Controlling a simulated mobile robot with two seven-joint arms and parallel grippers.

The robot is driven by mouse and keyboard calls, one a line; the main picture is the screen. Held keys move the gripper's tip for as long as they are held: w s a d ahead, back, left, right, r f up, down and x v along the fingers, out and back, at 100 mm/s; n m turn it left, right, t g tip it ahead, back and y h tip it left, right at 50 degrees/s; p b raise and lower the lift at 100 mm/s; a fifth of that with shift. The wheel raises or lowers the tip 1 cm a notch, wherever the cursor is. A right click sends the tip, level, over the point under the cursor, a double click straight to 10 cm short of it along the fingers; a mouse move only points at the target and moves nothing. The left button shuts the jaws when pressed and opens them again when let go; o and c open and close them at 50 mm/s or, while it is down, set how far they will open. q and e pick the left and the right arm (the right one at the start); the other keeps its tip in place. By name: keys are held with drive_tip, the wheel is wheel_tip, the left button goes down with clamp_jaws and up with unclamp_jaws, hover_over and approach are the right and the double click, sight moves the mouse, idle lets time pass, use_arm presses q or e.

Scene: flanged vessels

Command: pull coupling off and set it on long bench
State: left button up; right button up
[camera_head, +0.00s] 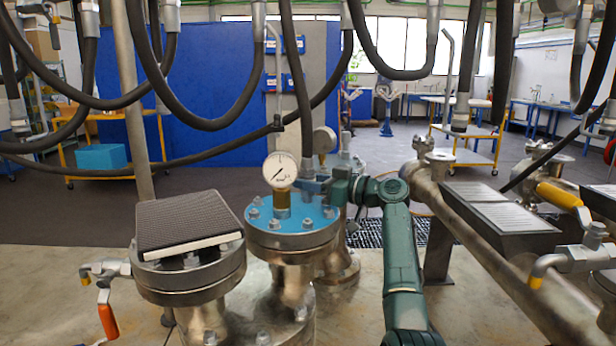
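A black hose hangs down to a grey coupling (308,168) on the blue-topped flanged vessel (292,236), just right of a round pressure gauge (280,170). My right gripper (322,187), on a green arm rising from the bottom, is at the coupling's lower right side. Its fingers are small and partly hidden, so I cannot tell whether they are closed on it. My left gripper is not in view. A long bench with blue legs (548,105) stands far back at the right; I cannot tell whether it is the task's long bench.
A dark ribbed pad (188,222) lies on the left vessel. Several black hoses hang across the top. A large pipe (480,232) and grey grated blocks (505,215) stand at the right. An orange-handled valve (108,320) is at lower left.

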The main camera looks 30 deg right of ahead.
sight(311, 157)
clamp_jaws()
drive_tip(key=shift+r, duration=0.35)
drive_tip(key=shift+r+p, duration=0.3)
drive_tip(key=shift+r, duration=0.05)
drive_tip(key=shift+r+p, duration=0.85)
drive_tip(key=shift+r, duration=1.15)
